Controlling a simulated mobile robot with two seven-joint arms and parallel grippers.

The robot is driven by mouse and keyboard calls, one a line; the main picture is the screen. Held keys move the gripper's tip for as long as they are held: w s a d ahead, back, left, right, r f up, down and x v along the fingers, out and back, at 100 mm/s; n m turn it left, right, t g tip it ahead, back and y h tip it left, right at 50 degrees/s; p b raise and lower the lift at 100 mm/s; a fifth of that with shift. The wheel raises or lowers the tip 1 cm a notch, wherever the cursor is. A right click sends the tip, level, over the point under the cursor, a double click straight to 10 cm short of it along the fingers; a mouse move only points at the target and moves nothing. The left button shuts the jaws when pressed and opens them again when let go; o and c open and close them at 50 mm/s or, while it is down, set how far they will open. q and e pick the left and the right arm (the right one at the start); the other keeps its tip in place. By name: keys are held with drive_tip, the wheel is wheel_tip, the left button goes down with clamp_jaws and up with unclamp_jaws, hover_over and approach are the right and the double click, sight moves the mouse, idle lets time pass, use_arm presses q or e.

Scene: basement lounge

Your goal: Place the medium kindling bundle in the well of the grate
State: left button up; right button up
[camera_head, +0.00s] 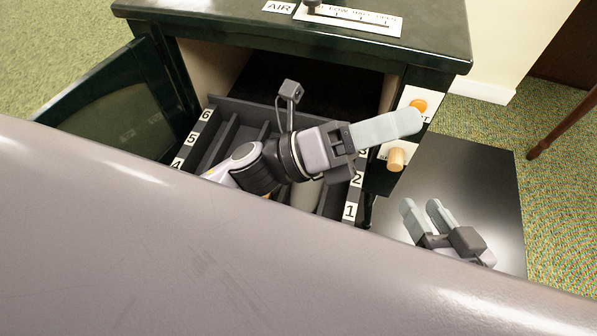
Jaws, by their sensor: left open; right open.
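The dark grate (250,108) sits at the stove's open front, with slots and number labels along both sides. My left gripper (408,124) is above its right side, with its fingers pointing right towards the stove's front panel. Its fingers overlap in this view; it is open, and I see nothing held. My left arm hides much of the grate's middle. A pale rounded piece shows partly below that arm inside the grate; I cannot tell what it is. My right gripper (421,206) is open and empty over the dark floor plate. I cannot make out the medium kindling bundle.
The stove (300,35) has its glass door (120,105) swung open to the left. An orange button (418,105) and a wooden knob (397,159) are on its right front. A dark plate (475,170) covers the floor at right. A smooth grey surface blocks the lower view.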

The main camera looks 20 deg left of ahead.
use_arm(q)
drive_tip(key=w+a+f+n+t+y, duration=0.25)
drive_tip(key=a+n+t+y, duration=0.4)
drive_tip(key=n, duration=0.85)
drive_tip(key=s+a+f+n+g+y, duration=0.1)
drive_tip(key=f+n+y, duration=0.3)
drive_tip(key=n, duration=0.6)
drive_tip(key=s+a+f+n+g+y, duration=0.1)
drive_tip(key=s+a+f+n+y, duration=0.2)
drive_tip(key=f+n, duration=0.5)
drive_tip(key=n+y, duration=0.1)
drive_tip(key=n, duration=0.2)
drive_tip(key=shift+s+a+g, duration=0.25)
drive_tip(key=shift+s+g, duration=0.1)
